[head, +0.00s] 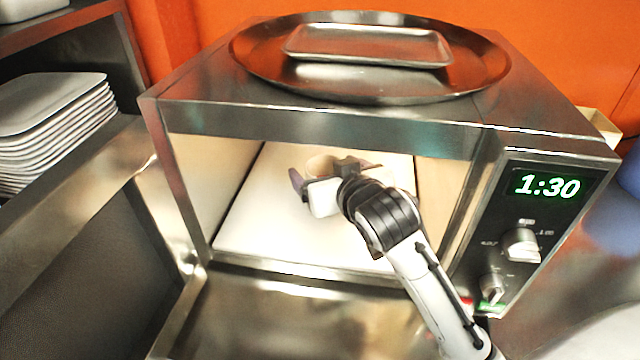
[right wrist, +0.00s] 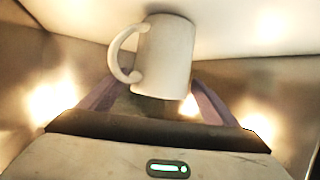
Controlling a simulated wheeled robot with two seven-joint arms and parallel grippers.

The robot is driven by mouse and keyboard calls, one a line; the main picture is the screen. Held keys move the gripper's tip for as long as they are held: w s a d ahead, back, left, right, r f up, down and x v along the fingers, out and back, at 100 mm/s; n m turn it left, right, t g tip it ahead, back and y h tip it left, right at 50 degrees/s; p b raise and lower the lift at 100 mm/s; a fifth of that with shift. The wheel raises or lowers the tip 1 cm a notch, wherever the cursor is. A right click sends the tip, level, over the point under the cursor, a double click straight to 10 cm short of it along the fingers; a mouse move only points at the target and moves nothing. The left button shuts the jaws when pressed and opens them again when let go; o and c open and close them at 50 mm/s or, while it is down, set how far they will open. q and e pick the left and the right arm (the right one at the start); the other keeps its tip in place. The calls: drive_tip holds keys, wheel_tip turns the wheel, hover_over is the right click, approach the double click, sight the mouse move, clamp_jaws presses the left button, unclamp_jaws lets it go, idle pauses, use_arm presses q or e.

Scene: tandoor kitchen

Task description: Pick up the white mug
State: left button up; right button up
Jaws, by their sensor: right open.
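The white mug (head: 320,164) is inside the open microwave, partly hidden behind my right gripper (head: 326,174). In the right wrist view the mug (right wrist: 168,52) shows with its handle on the left. My right gripper (right wrist: 154,86) is open, with one purple finger on each side of the lower part of the mug in that view. I cannot tell whether the fingers touch it. My left gripper is not in view.
The microwave (head: 330,124) encloses my right gripper with side walls and a roof. A round tray (head: 270,73) with a smaller rectangular tray (head: 368,44) lies on top. Stacked plates (head: 55,105) stand at the left. The cavity floor (head: 255,235) is clear in front.

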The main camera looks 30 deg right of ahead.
drive_tip(key=shift+s+r, duration=0.1)
drive_tip(key=shift+s, duration=0.15)
drive_tip(key=shift+c, duration=1.1)
drive_tip(key=c, duration=1.3)
drive_tip(key=shift+r, duration=0.15)
